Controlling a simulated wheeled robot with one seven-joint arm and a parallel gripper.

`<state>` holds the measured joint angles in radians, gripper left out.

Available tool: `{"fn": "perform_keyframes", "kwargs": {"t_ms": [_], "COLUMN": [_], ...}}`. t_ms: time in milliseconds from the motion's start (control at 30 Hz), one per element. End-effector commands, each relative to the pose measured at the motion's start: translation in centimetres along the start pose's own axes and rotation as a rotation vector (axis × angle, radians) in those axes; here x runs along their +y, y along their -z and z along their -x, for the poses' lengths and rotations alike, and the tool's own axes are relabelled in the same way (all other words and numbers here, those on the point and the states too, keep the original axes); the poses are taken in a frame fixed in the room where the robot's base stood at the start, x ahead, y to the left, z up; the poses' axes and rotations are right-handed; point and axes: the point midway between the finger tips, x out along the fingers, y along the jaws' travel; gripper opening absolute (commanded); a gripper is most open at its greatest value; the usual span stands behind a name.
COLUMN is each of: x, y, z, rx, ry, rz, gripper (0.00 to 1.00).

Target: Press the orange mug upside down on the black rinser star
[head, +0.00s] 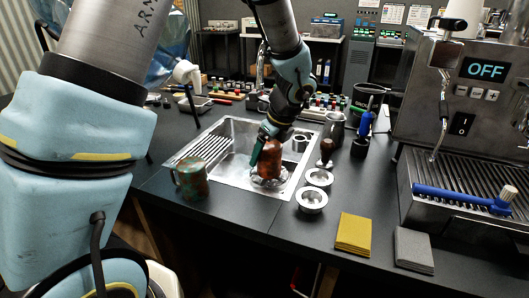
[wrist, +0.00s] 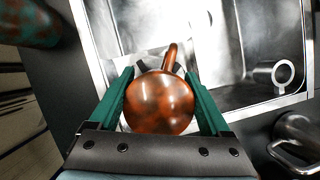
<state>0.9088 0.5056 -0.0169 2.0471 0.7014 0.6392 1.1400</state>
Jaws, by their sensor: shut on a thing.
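The orange mug (head: 269,158), glossy and mottled brown, is held between the two green fingers of my gripper (head: 262,148). It is over the near right part of the sink, low above or on a round metal rinser base (head: 268,181). In the wrist view, my gripper (wrist: 160,85) has a finger on each side of the mug (wrist: 160,103). A closed round face, apparently its bottom, faces the camera, and its handle points away. Dark pieces show just beyond the mug; I cannot tell if they are the rinser star. The mug hides the star, so contact cannot be judged.
A green-brown mug (head: 191,180) stands left of the steel sink (head: 232,128). Two metal cups (head: 311,199) and a tamper (head: 326,153) stand to the right. Yellow (head: 354,233) and grey (head: 413,248) cloths lie before the espresso machine (head: 450,90).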

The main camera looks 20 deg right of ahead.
Motion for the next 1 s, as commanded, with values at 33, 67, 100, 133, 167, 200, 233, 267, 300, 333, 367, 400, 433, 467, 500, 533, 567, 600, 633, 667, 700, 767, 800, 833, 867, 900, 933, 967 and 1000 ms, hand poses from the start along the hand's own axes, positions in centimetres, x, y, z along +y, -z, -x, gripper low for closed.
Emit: {"fn": "perform_keyframes", "kwargs": {"t_ms": [33,67,100,133,167,200,233,267,300,333,367,400,433,467,500,533,567,600,633,667,700,767,800,833,867,900,933,967,1000], "x": [0.0,0.0,0.0,0.0,0.0,0.0,0.0,0.0,0.0,0.0,0.0,0.0,0.0,0.0,0.0,0.0,0.0,0.0,0.0,0.0,0.0,0.0,0.0,0.0,0.0,0.0,0.0,0.0,0.0], "y": [0.0,0.1,0.1,0.1,0.1,0.2,0.2,0.2,0.2,0.3,0.3,0.3,0.3,0.4,0.4,0.4,0.5,0.5,0.5,0.5,0.5,0.5,0.5,0.5,0.5,0.5,0.5,0.5,0.5], "z": [-0.1,-0.2,-0.2,-0.3,-0.4,-0.4,-0.5,-0.5,-0.6,-0.7,-0.7,-0.8,-0.8,-0.9,-1.0,-1.0,-1.1,-1.2,-1.1,-1.1,-1.1,-1.1,-1.1,-1.1,-1.1,-1.1,-1.1,-1.1,-1.1], "rx": [0.000,0.000,0.000,0.000,0.000,0.000,0.000,0.000,0.000,0.000,0.000,0.000,0.000,0.000,0.000,0.000,0.000,0.000,0.000,0.000,0.000,0.000,0.000,0.000,0.000,0.000,0.001,0.001,0.001], "ry": [0.000,0.000,0.000,0.000,0.000,0.000,0.000,0.000,0.000,0.000,0.000,0.000,0.000,0.000,0.000,0.000,0.000,0.000,0.000,0.000,0.000,0.000,0.000,0.000,0.000,-0.001,-0.001,-0.001,-0.001], "rz": [0.000,0.000,0.000,0.000,0.000,0.000,0.000,0.000,0.000,0.000,0.000,0.000,0.000,0.000,0.000,0.000,0.000,0.000,0.000,0.000,0.000,0.000,0.000,0.000,0.000,0.000,0.000,0.000,0.000], "gripper": [0.26,0.26,0.26,0.26,0.26,0.26,0.26,0.26,0.26,0.26,0.26,0.26,0.26,0.26,0.26,0.26,0.26,0.26,0.26,0.26,0.26,0.26,0.26,0.26,0.26,0.26,0.26,0.26,0.26]}}
